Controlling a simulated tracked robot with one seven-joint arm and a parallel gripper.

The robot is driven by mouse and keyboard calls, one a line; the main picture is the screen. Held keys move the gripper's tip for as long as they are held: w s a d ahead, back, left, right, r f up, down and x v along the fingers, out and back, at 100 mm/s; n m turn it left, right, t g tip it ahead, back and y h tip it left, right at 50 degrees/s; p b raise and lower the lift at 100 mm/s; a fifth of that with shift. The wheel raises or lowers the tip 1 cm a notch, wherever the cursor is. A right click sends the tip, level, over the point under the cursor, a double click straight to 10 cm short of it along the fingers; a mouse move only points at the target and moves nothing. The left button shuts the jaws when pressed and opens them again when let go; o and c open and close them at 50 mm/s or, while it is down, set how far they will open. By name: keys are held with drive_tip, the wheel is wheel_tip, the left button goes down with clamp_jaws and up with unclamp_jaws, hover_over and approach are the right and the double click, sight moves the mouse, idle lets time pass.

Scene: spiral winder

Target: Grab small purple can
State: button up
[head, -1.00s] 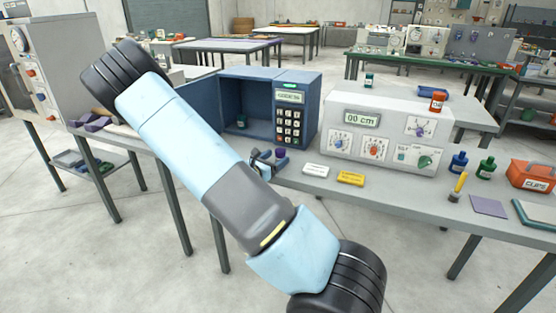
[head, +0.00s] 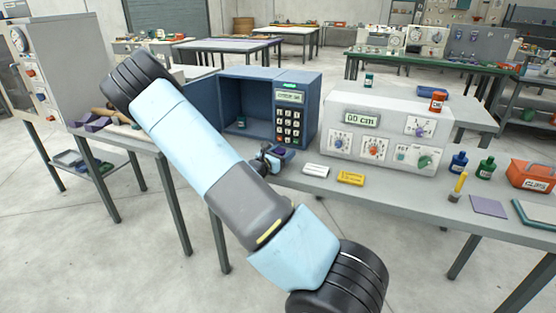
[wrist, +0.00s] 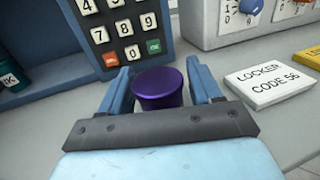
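The small purple can (wrist: 158,88) stands on the grey bench and shows in the middle of the wrist view. My gripper (wrist: 160,84) is open, with one blue finger on each side of the can. Narrow gaps seem to show between the can and the fingers, and I cannot tell if either touches it. In the head view the can (head: 279,151) is small and partly hidden by my gripper (head: 273,157), in front of the blue locker. The can's lower part is hidden in the wrist view by my gripper.
The blue locker with a keypad (head: 291,115) stands open behind, a teal bottle (head: 242,121) inside. A white label (wrist: 268,84) and a yellow label (head: 351,178) lie to the right. The white meter box (head: 385,130) stands behind the labels.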

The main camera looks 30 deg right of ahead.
drive_tip(key=c, duration=0.9)
drive_tip(key=shift+o, duration=0.2)
